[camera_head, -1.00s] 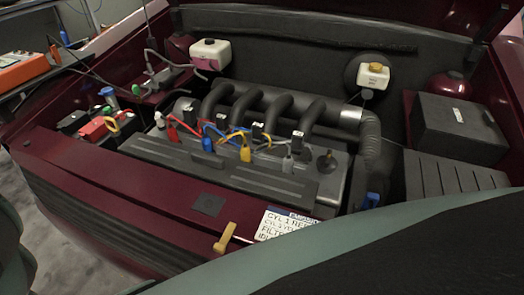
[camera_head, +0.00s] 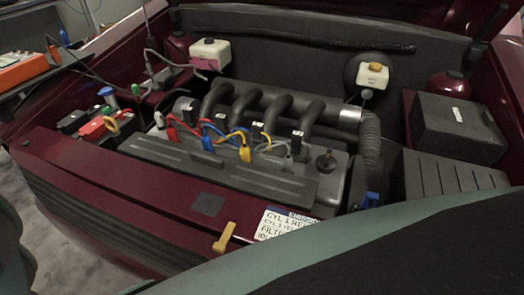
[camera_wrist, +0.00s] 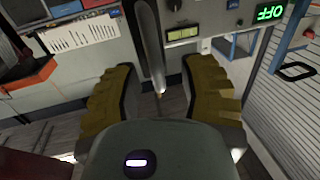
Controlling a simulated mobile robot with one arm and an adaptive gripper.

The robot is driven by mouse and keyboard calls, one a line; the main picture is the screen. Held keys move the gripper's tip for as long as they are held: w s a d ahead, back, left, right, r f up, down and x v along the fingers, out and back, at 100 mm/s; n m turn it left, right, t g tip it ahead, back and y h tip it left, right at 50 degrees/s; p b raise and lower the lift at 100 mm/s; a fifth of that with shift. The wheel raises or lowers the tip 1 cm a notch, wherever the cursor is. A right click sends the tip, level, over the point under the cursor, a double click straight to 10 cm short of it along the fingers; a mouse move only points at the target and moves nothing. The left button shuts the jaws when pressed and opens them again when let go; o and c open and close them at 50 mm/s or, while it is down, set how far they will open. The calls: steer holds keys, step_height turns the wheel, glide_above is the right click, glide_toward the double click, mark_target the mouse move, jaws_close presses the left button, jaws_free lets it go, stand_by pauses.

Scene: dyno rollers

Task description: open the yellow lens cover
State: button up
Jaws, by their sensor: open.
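I cannot pick out a yellow lens cover with certainty in either view. In the head view, a small yellow-orange lever-like piece (camera_head: 224,238) stands on the dark red front edge of the car, left of a white printed label (camera_head: 283,223). My gripper (camera_wrist: 160,75) shows in the wrist view, with its two olive-yellow ribbed fingers wide apart. Nothing is held between them. A grey metal post (camera_wrist: 150,45) shows behind the gap. The gripper is not clearly visible in the head view.
A white reservoir with a yellow cap (camera_head: 374,75) and a black box (camera_head: 456,130) stand behind and right.

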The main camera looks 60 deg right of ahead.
steer(key=v, duration=1.1)
steer(key=shift+d+r, duration=0.1)
steer(key=shift+d, duration=0.05)
stand_by(0.3)
